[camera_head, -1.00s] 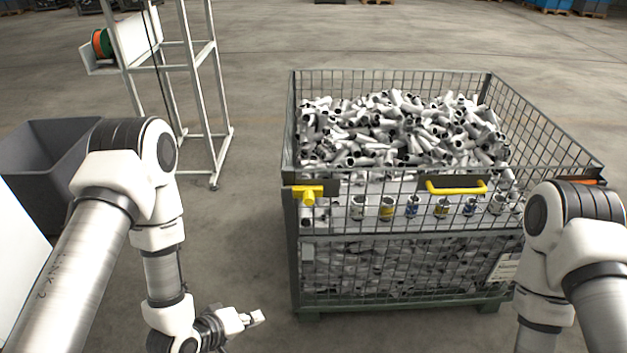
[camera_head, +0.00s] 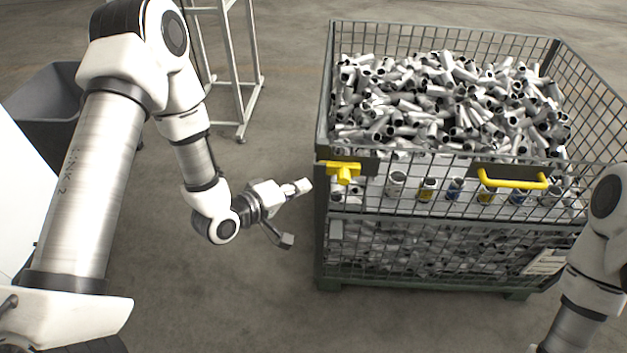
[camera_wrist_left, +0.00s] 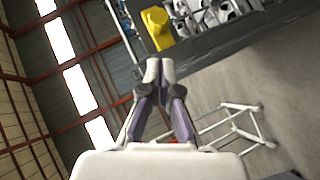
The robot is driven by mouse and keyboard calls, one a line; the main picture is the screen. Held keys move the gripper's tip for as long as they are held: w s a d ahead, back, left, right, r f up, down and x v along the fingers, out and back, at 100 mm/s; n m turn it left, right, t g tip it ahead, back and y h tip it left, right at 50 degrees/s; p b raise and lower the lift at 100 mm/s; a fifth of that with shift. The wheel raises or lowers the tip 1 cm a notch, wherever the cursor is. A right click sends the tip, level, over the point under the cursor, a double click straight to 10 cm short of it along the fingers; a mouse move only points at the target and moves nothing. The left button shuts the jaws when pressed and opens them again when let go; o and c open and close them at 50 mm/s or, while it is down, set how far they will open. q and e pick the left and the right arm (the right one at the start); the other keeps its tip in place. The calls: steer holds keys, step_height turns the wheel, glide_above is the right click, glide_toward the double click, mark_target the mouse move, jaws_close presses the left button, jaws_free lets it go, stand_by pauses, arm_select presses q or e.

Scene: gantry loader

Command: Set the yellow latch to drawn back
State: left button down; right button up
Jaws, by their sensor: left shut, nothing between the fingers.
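The yellow latch (camera_head: 343,171) sits on a dark plate at the top left front corner of the wire-mesh crate. Its yellow knob faces me. My left gripper (camera_head: 304,186) is just left of the latch, at about its height in the picture and apart from it. In the left wrist view its fingertips (camera_wrist_left: 159,70) are together with nothing between them, and the yellow latch (camera_wrist_left: 157,27) shows beyond them. I cannot tell the exact depth gap. My right arm shows at the right edge, but its gripper is out of view.
The mesh crate (camera_head: 325,245) is full of pale pipe pieces. A yellow handle (camera_head: 512,183) is on its front, right of the latch. A metal frame (camera_head: 240,70) and a grey bin (camera_head: 45,105) stand at the left. Bare floor lies left of the crate.

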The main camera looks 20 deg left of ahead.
mark_target(343, 177)
arm_select(q)
steer(key=p+x, duration=0.1)
steer(key=x, duration=0.8)
arm_select(e)
steer(key=shift+r, duration=0.55)
arm_select(q)
steer(key=shift+d, duration=0.1)
steer(key=shift+d, duration=0.3)
steer(key=shift+w+d, duration=0.2)
steer(key=shift+d, duration=0.35)
steer(key=shift+w+d, duration=0.15)
steer(key=shift+d, duration=0.45)
steer(key=shift+d+r, duration=0.1)
steer(key=shift+d, duration=0.1)
steer(key=shift+a, duration=0.25)
arm_select(e)
steer(key=shift+w+d+f, duration=0.1)
steer(key=shift+w+d, duration=0.05)
steer(key=shift+d, duration=0.6)
arm_select(q)
steer(key=shift+d, duration=0.1)
